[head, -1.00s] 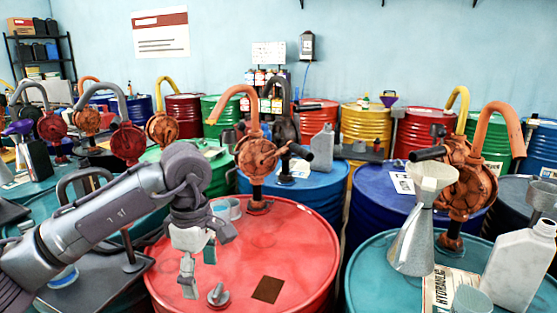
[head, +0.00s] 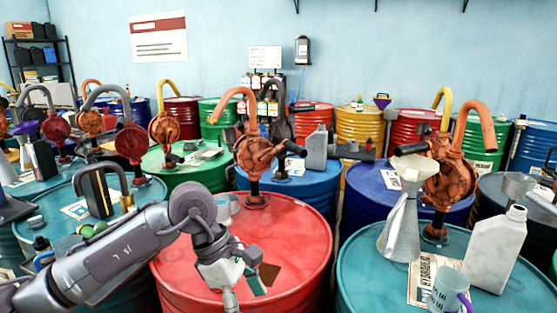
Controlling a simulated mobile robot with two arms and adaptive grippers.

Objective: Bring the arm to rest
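My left arm reaches in from the lower left over the red drum (head: 285,235). Its gripper (head: 243,291) points down above the near part of the drum top, with its two fingertips apart and nothing visible between them. The gripper covers part of a dark brown square patch (head: 268,274) on the lid. The small knobbed cap seen earlier on this lid is hidden now.
An orange hand pump (head: 254,154) stands on the red drum. On the teal drum (head: 360,262) at right are a metal funnel (head: 401,225), a grey-white jug (head: 494,250), a mug (head: 447,290) and another pump (head: 450,170). More drums crowd behind.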

